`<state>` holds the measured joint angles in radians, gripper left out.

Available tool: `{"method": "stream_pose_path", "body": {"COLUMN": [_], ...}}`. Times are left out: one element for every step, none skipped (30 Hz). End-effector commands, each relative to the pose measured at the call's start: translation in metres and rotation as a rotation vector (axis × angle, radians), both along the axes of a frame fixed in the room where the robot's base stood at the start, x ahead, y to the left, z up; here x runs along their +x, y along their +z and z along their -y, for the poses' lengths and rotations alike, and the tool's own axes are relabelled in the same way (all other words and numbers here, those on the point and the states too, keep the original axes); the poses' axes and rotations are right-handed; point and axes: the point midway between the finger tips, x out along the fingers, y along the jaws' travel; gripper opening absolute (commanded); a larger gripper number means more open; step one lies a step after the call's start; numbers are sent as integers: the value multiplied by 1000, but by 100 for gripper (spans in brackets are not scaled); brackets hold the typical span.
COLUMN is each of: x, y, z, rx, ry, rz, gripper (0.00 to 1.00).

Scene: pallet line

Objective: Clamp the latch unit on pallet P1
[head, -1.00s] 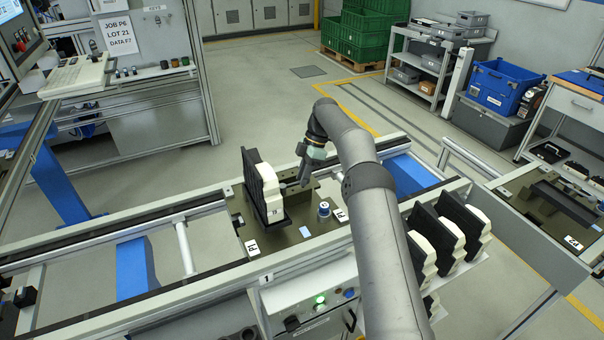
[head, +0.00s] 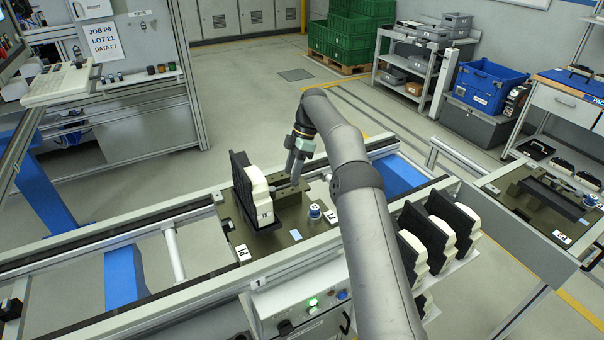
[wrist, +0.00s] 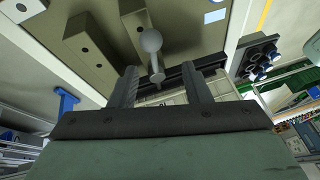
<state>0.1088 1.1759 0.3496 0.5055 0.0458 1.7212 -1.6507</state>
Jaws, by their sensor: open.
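The latch unit (head: 258,198), white with a black back plate, stands upright on pallet P1 (head: 290,239), a dark olive plate on the conveyor. My gripper (head: 293,170) is just right of and behind the unit, pointing down, close above an olive block on the pallet. In the wrist view my gripper (wrist: 163,83) is open. A grey lever with a ball knob (wrist: 151,41) shows between the two fingers' lines, with no visible grip on it. Whether a finger touches it, I cannot tell. The unit's lower rear side is hidden in the head view.
A blue-topped round part (head: 314,211) stands on the pallet, right of the unit. Several more black-and-white units (head: 438,240) sit in a rack right of my arm. Another pallet (head: 550,205) lies at the far right. Conveyor rails (head: 120,230) run along both sides.

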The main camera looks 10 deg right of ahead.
Motion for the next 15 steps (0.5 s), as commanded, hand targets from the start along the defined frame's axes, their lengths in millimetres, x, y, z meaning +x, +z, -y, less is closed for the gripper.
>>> {"method": "stream_pose_path", "body": {"x": [-4, -7, -10, -12, -15, -19, -22, -26, -31, -36, -40, -47, -52, -58, -65], "y": [2, 5, 8, 10, 13, 18, 23, 27, 32, 37, 44, 51, 56, 56, 59], "z": [1, 1, 2, 2, 2, 2, 3, 3, 3, 4, 4, 4, 5, 6, 6], "rx": [-1, -1, -1, -1, -2, -2, -2, -2, -2, -2, -2, -2, -3, -2, -2], "ry": [0, 0, 0, 0, 0, 0, 0, 0, 0, -1, -1, 0, 0, -1, -1], "rz": [0, 0, 0, 0, 0, 1, 2, 2, 1, 2, 3, 2, 2, 0, 0], "gripper": [44, 44, 44, 44, 44, 44, 44, 44, 44, 44, 44, 44, 44, 44, 44]}}
